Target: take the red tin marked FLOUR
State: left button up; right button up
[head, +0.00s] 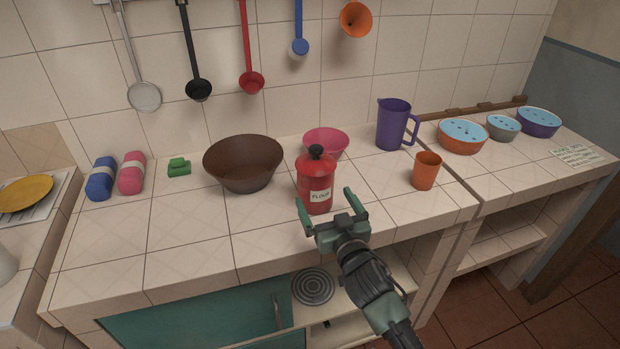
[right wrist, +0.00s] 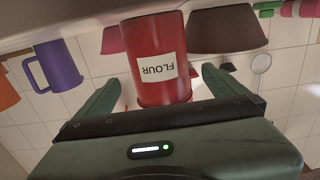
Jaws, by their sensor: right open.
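The red tin (head: 314,180) with a black knob on its lid and a white FLOUR label stands upright near the front of the tiled counter (head: 200,235). My right gripper (head: 328,213) is open just in front of the tin, its two green fingers pointing at it. In the right wrist view the tin (right wrist: 158,85) appears upside down, ahead of and between the spread fingers (right wrist: 158,97). I cannot tell whether a finger touches it. My left gripper is not in view.
A brown bowl (head: 243,165) stands left of the tin and a pink bowl (head: 326,142) close behind it. An orange cup (head: 426,171) and a purple jug (head: 393,126) stand to the right. Utensils hang on the wall. The front left counter is clear.

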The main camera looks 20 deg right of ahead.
aim_at(322, 192)
jog(key=shift+w, duration=1)
jog(key=shift+w+r, duration=0.15)
jog(key=shift+w, duration=0.2)
jog(key=shift+w+r+p, duration=0.2)
jog(key=shift+w+p, duration=0.25)
jog(key=shift+w, duration=0.2)
jog(key=w, duration=0.3)
jog(key=shift+w+f, duration=0.2)
jog(key=shift+w, duration=0.35)
jog(key=shift+a, duration=0.1)
jog(key=shift+c, duration=0.9)
jog(key=c, duration=1.5)
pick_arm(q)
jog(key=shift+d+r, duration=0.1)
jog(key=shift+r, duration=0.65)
pick_arm(e)
jog(key=shift+r, duration=0.1)
jog(key=shift+c, duration=1.2)
